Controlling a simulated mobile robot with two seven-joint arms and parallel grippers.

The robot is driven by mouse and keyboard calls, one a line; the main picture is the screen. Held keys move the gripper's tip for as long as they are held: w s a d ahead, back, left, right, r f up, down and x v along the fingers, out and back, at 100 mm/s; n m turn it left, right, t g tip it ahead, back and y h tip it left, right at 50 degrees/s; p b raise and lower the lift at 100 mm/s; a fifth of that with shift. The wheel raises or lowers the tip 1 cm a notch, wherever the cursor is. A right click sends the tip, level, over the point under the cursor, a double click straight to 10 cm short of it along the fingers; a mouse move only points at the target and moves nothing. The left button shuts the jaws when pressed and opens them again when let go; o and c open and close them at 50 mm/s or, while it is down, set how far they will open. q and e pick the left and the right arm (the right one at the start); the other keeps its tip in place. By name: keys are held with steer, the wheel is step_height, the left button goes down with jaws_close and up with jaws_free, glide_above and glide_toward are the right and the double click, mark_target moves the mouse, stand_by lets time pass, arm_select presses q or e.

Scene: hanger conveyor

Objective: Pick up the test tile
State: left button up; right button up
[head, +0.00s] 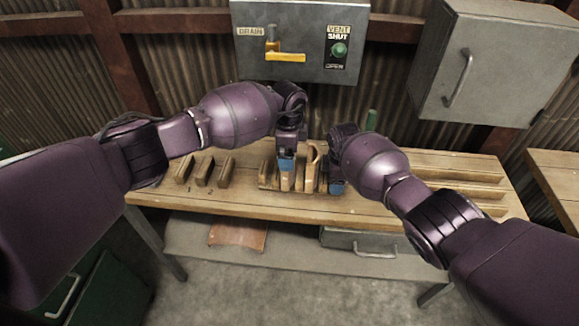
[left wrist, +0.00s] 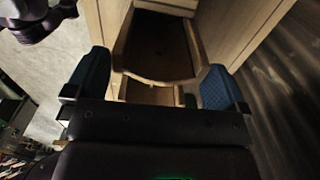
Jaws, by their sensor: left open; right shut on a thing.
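I cannot tell for sure which piece is the test tile. Upright wooden pieces (head: 310,174) stand in a row in a wooden rack at the middle of the bench. My left gripper (head: 286,164) is just above one of them. In the left wrist view its blue fingers are open, on either side of a wooden piece with a dark face (left wrist: 160,48); contact is unclear. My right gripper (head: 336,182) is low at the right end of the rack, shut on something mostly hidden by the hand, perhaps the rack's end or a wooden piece.
Several wooden blocks (head: 204,172) stand left on the bench (head: 380,211). Slatted wooden strips (head: 465,176) lie right. A grey panel (head: 300,24) with a yellow drain lever (head: 286,57) and a grey cabinet (head: 490,65) hang behind. A reddish-brown sheet (head: 238,236) lies on the lower shelf.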

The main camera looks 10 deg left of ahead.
arm_select(q)
steer(key=shift+f, duration=1.45)
steer(key=c, duration=0.7)
steer(key=shift+r, duration=0.1)
step_height(320, 180, up, 10)
steer(key=shift+f, duration=0.1)
arm_select(e)
steer(key=o, duration=1)
steer(key=shift+o, duration=0.2)
